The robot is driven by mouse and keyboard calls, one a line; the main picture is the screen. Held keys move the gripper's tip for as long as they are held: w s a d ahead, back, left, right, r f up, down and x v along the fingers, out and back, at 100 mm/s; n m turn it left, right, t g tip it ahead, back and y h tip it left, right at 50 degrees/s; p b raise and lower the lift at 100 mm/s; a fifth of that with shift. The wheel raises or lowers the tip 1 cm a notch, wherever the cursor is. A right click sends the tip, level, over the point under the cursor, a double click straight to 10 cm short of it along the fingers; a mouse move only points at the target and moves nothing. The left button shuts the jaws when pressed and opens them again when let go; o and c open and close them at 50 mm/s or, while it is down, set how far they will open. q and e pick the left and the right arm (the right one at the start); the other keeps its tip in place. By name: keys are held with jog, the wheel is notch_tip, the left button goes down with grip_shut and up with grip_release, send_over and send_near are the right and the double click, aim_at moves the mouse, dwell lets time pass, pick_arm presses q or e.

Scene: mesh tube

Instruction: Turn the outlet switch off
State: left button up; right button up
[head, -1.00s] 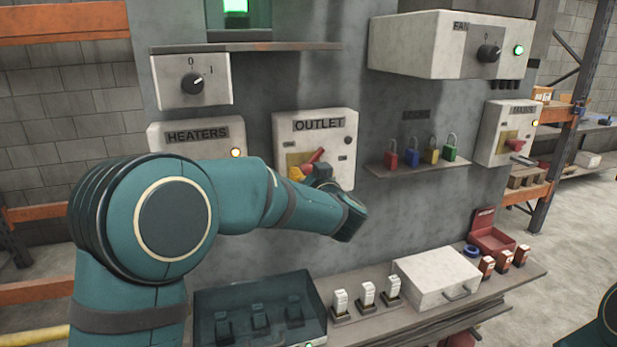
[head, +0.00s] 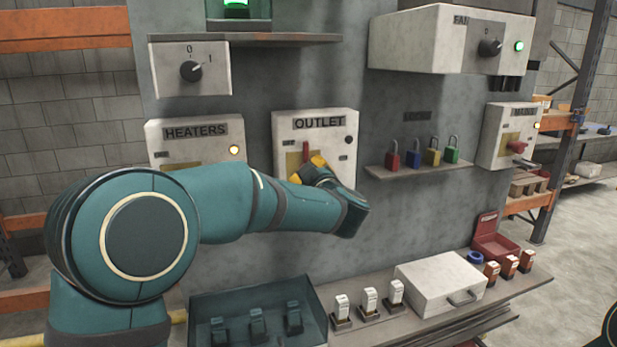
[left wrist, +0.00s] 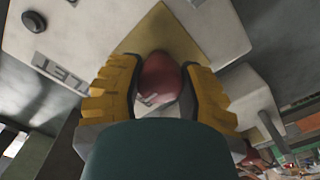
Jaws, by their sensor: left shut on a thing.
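The white outlet box (head: 290,127) hangs on the grey panel, with a dark round lamp (head: 349,139) at its right. Its red switch lever (head: 306,152) stands about upright on a yellow plate (head: 292,162). My left gripper (head: 307,170) is at the lever, its yellow fingers on either side. In the left wrist view the red lever (left wrist: 158,78) sits between the yellow fingers of the left gripper (left wrist: 160,85), which is shut on it. My forearm hides the lower part of the box in the head view. My right gripper is not in view.
The heaters box (head: 196,146) with a lit amber lamp is left of the outlet box. A shelf of coloured padlocks (head: 418,170) is to its right. The fan box (head: 420,40) juts out above them.

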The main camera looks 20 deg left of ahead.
pick_arm(q)
jog(key=shift+f, duration=0.1)
dwell(0.4)
jog(key=o, duration=1.2)
jog(key=v, duration=1.2)
